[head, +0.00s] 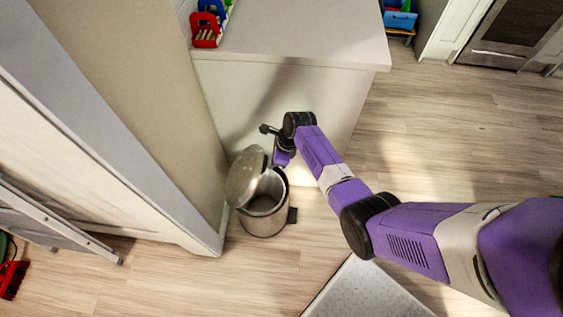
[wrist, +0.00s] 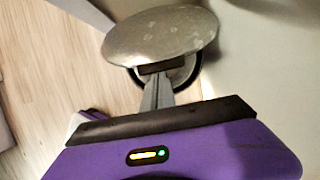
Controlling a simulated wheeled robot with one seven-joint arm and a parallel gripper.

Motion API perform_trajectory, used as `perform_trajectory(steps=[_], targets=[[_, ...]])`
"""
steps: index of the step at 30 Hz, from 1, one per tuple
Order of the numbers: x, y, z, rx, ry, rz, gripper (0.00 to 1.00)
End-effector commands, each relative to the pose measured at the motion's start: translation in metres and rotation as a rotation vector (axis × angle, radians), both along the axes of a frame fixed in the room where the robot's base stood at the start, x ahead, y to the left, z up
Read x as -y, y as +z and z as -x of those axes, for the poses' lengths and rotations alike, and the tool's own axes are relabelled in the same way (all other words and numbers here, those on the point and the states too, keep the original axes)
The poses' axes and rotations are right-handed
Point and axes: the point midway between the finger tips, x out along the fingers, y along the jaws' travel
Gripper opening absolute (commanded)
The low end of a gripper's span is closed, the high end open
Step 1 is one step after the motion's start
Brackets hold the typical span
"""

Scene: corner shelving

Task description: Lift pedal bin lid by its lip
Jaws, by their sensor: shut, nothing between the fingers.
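The pedal bin (head: 263,213) is a metal cylinder on the floor, in the corner between the beige wall and the white counter. Its round metal lid (head: 244,178) stands raised and tilted to the left, with the dark inside of the bin showing. My gripper (head: 275,164) is at the lid's right side, over the bin's opening. In the wrist view the lid (wrist: 160,36) fills the top middle, and my gripper's fingers (wrist: 156,80) are shut and empty, with their tips at the lid's near edge. I cannot tell whether they touch it.
The white counter (head: 300,40) stands behind the bin, with a red caddy (head: 206,30) on it. The beige wall (head: 135,80) is close on the left. The wooden floor to the right is clear.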

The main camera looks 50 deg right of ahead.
Motion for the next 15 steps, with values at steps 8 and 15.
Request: perform_trajectory(steps=[8,15], targets=[[-0.032,0.036,-0.041,-0.141,0.007,0.113,0.00],[-0.052,0.049,-0.067,-0.226,0.003,0.177,0.00]])
